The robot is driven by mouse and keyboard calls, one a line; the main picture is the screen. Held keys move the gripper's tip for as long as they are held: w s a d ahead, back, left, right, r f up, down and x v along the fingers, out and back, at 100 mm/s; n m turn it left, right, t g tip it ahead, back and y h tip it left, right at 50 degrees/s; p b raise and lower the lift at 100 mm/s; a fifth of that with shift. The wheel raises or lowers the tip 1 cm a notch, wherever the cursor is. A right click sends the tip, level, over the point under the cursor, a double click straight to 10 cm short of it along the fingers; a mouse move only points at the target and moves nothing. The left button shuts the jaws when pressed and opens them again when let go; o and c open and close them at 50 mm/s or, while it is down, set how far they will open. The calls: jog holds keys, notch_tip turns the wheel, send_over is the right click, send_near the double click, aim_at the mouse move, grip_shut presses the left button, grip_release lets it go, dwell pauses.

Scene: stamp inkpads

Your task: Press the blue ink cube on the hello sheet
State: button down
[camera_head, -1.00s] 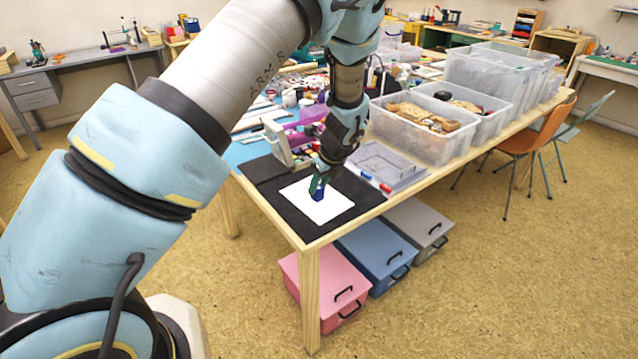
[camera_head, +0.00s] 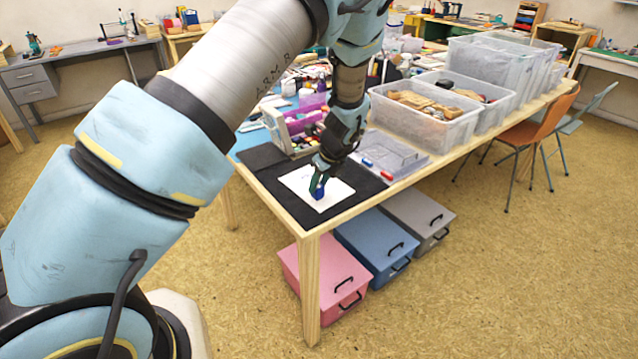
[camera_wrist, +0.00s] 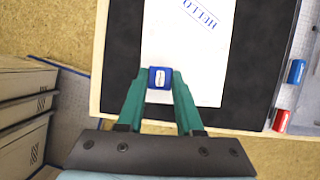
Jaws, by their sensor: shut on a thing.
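The blue ink cube (camera_head: 318,193) is held between the fingertips of my gripper (camera_head: 318,184), over the near part of the white sheet (camera_head: 335,191) on the black mat. In the wrist view the cube (camera_wrist: 160,78) shows a blue top with a white label, between the two green fingers of my gripper (camera_wrist: 160,80). The sheet (camera_wrist: 185,60) there carries a blue HELLO mark (camera_wrist: 200,10) near its far end, apart from the cube. I cannot tell whether the cube touches the sheet.
The black mat (camera_head: 285,199) lies at the table's corner. Red (camera_wrist: 281,121) and blue (camera_wrist: 296,71) capped items lie right of it. A stamp rack (camera_head: 277,131) and clear bins (camera_head: 425,122) stand behind. Pink, blue and grey boxes sit under the table.

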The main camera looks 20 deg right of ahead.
jog(key=shift+f+b, duration=0.3)
jog(key=shift+f, duration=0.25)
dwell(1.1)
jog(key=shift+r, duration=0.2)
jog(key=shift+r+p, duration=0.45)
jog(key=shift+p, duration=0.1)
jog(key=shift+r+p, duration=2.05)
jog(key=shift+r, duration=0.75)
jog(key=shift+f, duration=0.1)
